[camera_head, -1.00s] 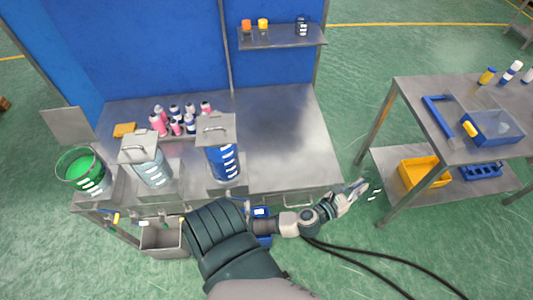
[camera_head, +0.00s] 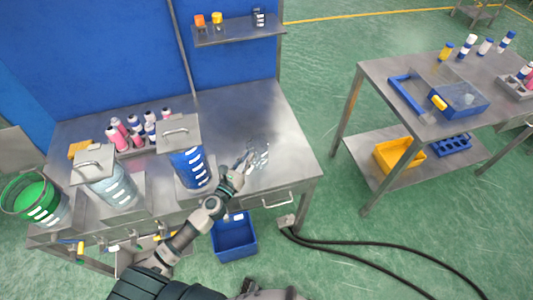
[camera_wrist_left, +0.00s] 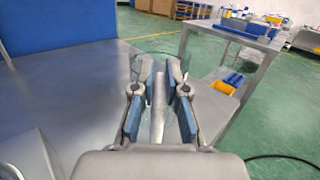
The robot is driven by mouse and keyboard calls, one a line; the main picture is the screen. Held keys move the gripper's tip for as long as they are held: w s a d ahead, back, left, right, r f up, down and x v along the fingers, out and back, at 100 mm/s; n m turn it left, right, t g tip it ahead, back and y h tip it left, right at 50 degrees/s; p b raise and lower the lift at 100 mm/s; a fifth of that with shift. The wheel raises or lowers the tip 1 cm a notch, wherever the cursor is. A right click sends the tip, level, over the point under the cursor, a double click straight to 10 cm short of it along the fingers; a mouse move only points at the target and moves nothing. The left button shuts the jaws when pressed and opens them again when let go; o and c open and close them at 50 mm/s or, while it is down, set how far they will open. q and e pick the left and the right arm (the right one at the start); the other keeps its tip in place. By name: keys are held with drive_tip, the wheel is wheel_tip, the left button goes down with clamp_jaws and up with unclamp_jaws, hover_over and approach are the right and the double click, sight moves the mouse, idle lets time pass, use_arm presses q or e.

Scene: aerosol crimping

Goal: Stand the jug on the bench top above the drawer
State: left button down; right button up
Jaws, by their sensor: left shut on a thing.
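The jug (camera_head: 261,157) is clear and hard to make out, with white marks on its side. It is over the right part of the bench top (camera_head: 285,115), above the drawer (camera_head: 270,200) with its pale handle. I cannot tell whether its base touches the steel. My left gripper (camera_head: 243,165) is shut on the jug. In the left wrist view the left gripper (camera_wrist_left: 159,100) has its fingers on both sides of a pale bar, likely the jug's handle; the clear body behind is mostly hidden. My right gripper is not in view.
A blue liquid container (camera_head: 188,165) stands just left of my gripper. A shelf (camera_head: 240,30) hangs at the back. The bench top behind and right of the jug is clear. A blue bin (camera_head: 234,236) is below the bench.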

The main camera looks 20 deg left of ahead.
sight(266, 157)
use_arm(q)
drive_tip(key=w+d+f+b, duration=0.1)
drive_tip(key=w, duration=0.1)
drive_tip(key=w+d+f+b, duration=0.1)
drive_tip(key=w+d+f, duration=0.2)
drive_tip(key=w+d, duration=0.1)
drive_tip(key=w, duration=0.1)
drive_tip(key=shift+d+f+b, duration=0.2)
drive_tip(key=shift+b, duration=0.2)
drive_tip(key=shift+s+d, duration=0.1)
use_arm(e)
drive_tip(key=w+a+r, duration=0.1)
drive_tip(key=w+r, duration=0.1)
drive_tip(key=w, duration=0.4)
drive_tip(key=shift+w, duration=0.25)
use_arm(q)
drive_tip(key=c, duration=1.2)
unclamp_jaws()
drive_tip(key=shift+d, duration=0.15)
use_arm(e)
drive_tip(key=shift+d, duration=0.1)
